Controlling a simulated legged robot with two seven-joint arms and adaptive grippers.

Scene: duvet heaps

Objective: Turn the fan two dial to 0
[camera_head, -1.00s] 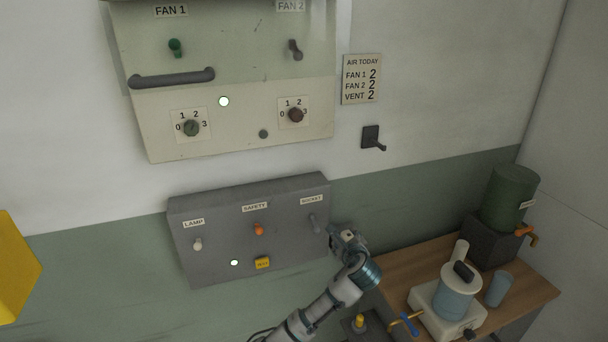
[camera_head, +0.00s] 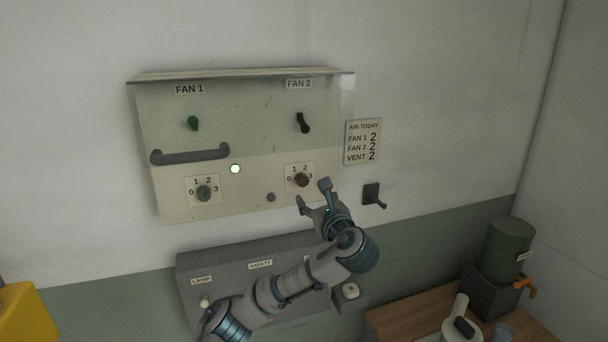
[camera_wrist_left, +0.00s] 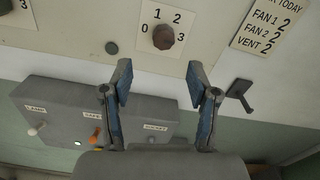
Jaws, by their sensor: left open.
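The fan two dial (camera_head: 301,180) is a dark reddish-brown knob on a white plate marked 0 to 3, at the lower right of the pale fan panel (camera_head: 240,203). It also shows in the left wrist view (camera_wrist_left: 163,38), ahead of the fingers. Its exact pointer setting is too small to tell. My left gripper (camera_head: 313,194) is open and empty, just below and to the right of the dial, apart from it. In the left wrist view its two fingers (camera_wrist_left: 158,82) stand wide apart below the dial. My right gripper is not in view.
The fan one dial (camera_head: 204,193) and a grey handle bar (camera_head: 190,155) are to the left. A notice (camera_head: 362,142) and a black wall lever (camera_head: 373,195) are to the right. A grey box (camera_head: 215,267) sits below. A wooden table (camera_head: 408,318) is at the lower right.

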